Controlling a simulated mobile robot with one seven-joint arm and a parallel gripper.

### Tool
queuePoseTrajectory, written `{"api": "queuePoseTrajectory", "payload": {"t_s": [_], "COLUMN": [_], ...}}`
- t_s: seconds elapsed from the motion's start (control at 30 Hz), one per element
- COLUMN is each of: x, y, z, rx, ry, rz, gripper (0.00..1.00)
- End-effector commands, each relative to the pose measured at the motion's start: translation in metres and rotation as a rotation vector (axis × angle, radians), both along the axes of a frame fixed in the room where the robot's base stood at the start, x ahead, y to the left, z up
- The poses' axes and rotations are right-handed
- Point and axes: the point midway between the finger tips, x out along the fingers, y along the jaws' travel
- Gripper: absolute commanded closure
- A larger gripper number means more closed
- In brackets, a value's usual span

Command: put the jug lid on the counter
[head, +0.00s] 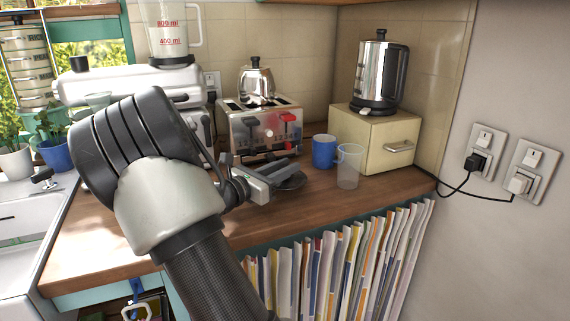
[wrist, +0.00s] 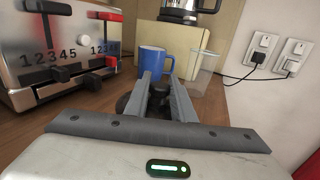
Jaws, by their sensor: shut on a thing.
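My gripper (head: 280,172) is shut on the dark jug lid (head: 291,182), low over the wooden counter (head: 325,197) in front of the toaster. The lid looks like a small dark round disc, partly hidden by the fingers. In the wrist view the lid (wrist: 159,98) shows as a dark shape between and beside the two grey fingers. I cannot tell whether it touches the counter.
A blue mug (head: 324,151) and a clear cup (head: 350,167) stand just beyond my fingertips. The toaster (head: 262,127) is behind, left of a cream box (head: 375,138) with a kettle (head: 379,75) on top. The counter's front edge drops to hanging folders (head: 335,250).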

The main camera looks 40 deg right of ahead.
Motion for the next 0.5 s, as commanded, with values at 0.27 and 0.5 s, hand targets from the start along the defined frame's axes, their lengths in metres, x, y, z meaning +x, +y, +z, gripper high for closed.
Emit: {"api": "queuePoseTrajectory", "payload": {"t_s": [0.27, 0.5], "x": [-0.0001, -0.0001], "y": [-0.0002, -0.0001], "z": [-0.0119, -0.0118], "rx": [0.0, 0.0], "ry": [0.0, 0.0], "rz": [0.0, 0.0], "gripper": [1.0, 1.0]}}
